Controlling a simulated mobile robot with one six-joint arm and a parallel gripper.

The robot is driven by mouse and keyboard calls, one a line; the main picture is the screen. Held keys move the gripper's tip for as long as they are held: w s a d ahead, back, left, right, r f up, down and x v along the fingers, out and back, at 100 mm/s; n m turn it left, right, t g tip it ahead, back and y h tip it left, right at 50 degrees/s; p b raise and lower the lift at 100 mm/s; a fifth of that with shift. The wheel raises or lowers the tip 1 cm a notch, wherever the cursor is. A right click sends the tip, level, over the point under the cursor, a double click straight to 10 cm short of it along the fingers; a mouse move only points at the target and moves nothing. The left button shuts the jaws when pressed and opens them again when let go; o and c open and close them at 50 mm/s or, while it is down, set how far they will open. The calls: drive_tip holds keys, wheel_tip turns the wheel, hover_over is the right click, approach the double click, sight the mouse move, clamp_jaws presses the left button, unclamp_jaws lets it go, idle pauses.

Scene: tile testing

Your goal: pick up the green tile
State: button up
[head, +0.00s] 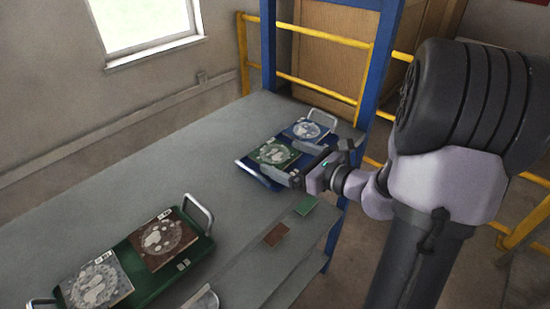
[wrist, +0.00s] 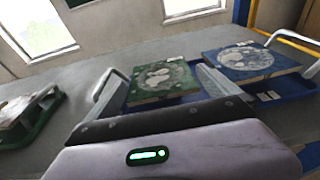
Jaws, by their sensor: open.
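The green tile (head: 274,153) has a pale round pattern and lies on the left part of a blue tray (head: 243,162) on the grey table. It also shows in the wrist view (wrist: 163,77), just beyond my gripper's dark front edge, which hides part of the tray. My gripper (head: 308,166) is open and empty, at the tray's right side near the green tile. I cannot tell whether a finger touches the tile or the tray. A blue tile (head: 306,130) lies beside the green one on the same tray, farther back.
A green tray (head: 148,288) with a brown tile (head: 162,238) and a grey tile (head: 95,283) stands at the front left. Small green (head: 305,205) and brown (head: 276,235) squares mark the table's right edge. A blue post (head: 384,55) and yellow rails stand behind. The table's middle is clear.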

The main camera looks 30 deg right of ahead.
sight(276, 154)
drive_tip(key=x, duration=0.4)
drive_tip(key=shift+a+f+b, duration=0.1)
drive_tip(key=shift+b, duration=0.3)
drive_tip(key=c, duration=1.3)
drive_tip(key=shift+r+p, duration=0.35)
drive_tip(key=shift+r, duration=0.25)
drive_tip(key=r, duration=0.1)
drive_tip(key=r+p, duration=0.2)
drive_tip(key=shift+s+d, duration=0.2)
drive_tip(key=shift+s, duration=0.1)
drive_tip(key=f+p+v, duration=0.2)
drive_tip(key=f+v, duration=0.1)
drive_tip(key=v, duration=1.2)
drive_tip(key=shift+s+r+p, duration=0.4)
drive_tip(key=shift+r, duration=0.15)
drive_tip(key=shift+d, duration=0.1)
